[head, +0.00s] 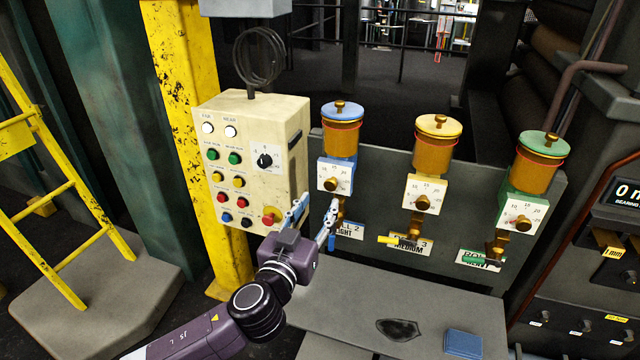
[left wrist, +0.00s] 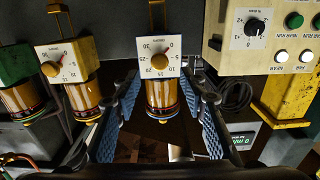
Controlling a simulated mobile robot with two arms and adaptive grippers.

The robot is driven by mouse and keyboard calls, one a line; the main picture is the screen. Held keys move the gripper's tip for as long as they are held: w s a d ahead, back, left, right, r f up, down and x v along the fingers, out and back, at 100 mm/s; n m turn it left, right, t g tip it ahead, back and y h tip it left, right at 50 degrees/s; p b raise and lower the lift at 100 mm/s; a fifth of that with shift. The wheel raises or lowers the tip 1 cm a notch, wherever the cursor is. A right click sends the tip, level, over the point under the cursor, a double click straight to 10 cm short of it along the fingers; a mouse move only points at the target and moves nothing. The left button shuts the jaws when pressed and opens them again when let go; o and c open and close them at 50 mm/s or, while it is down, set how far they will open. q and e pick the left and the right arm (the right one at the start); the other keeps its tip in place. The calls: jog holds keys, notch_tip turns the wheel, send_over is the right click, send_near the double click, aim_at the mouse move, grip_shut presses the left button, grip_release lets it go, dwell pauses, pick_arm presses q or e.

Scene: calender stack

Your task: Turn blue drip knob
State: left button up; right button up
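The blue-topped drip oiler (head: 341,112) is on the grey panel, leftmost of three, with an amber cup. Below the cup is a white dial plate with a brass drip knob (head: 332,185). The left wrist view shows the knob (left wrist: 160,62) on its numbered dial, upside down. My left gripper (head: 319,201) is open and empty, just in front of and below the dial in the head view. In the left wrist view its blue-padded fingers (left wrist: 161,84) stand apart on either side of the oiler. I see no contact with the knob. My right gripper is not in view.
A yellow-topped oiler (head: 438,126) and a green-topped oiler (head: 541,144) stand to the right. A cream button box (head: 251,160) is close on the left, beside a yellow post (head: 187,80). A grey ledge (head: 370,305) with a blue block (head: 463,344) lies below.

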aim_at(329, 186)
pick_arm(q)
jog(key=p+x, duration=0.1)
jog(key=x, duration=0.4)
jog(key=shift+x, duration=0.85)
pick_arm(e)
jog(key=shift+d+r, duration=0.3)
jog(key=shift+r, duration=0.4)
pick_arm(q)
jog(key=shift+c, duration=0.2)
jog(key=shift+f, duration=0.1)
grip_shut()
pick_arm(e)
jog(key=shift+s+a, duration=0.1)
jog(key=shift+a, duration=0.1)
